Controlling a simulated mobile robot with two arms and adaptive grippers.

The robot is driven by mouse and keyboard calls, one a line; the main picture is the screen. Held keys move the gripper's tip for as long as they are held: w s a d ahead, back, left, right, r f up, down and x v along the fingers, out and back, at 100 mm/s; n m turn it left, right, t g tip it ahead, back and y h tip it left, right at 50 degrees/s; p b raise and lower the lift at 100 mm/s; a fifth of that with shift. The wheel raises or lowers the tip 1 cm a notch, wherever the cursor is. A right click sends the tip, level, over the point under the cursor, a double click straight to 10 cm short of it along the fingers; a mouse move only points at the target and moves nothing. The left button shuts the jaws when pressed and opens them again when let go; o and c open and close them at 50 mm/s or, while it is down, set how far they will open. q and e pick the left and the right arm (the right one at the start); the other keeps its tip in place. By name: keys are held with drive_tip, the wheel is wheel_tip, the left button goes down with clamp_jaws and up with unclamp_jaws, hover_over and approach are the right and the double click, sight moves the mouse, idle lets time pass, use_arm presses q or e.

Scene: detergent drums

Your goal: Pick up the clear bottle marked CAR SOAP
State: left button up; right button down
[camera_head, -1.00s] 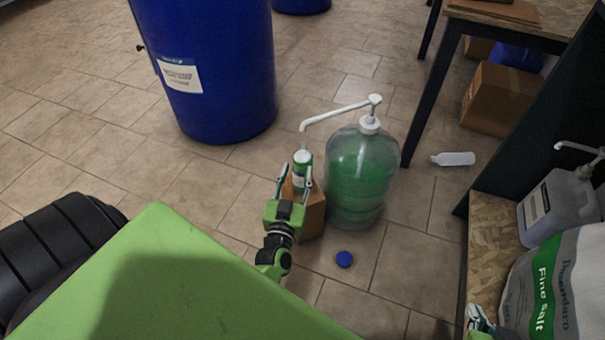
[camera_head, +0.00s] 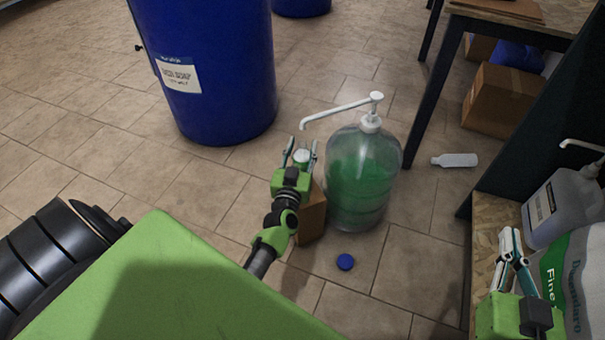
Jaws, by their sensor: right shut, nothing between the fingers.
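A small bottle with a white top (camera_head: 302,156) stands on a small cardboard box (camera_head: 312,220) on the floor. My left gripper (camera_head: 302,142) is open, with its fingers on either side of the bottle's top; I cannot tell whether they touch it. The gripper hides most of the bottle, and I cannot read CAR SOAP on it. My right gripper (camera_head: 512,240) is shut and empty at the lower right, by the salt sack.
A large clear jug of green liquid (camera_head: 360,180) with a white pump stands just right of the box. A blue drum (camera_head: 215,80) stands behind. A salt sack (camera_head: 580,265) and a grey canister (camera_head: 562,207) are at right.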

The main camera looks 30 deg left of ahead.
use_arm(q)
drive_tip(key=shift+w+a, duration=0.2)
drive_tip(key=shift+w, duration=0.25)
use_arm(e)
drive_tip(key=shift+w+a+r+t, duration=0.15)
drive_tip(key=shift+r+t, duration=0.35)
drive_tip(key=shift+r, duration=0.4)
use_arm(q)
clamp_jaws()
drive_tip(key=shift+r, duration=0.1)
drive_tip(key=shift+r, duration=0.1)
use_arm(e)
drive_tip(key=shift+f, duration=0.1)
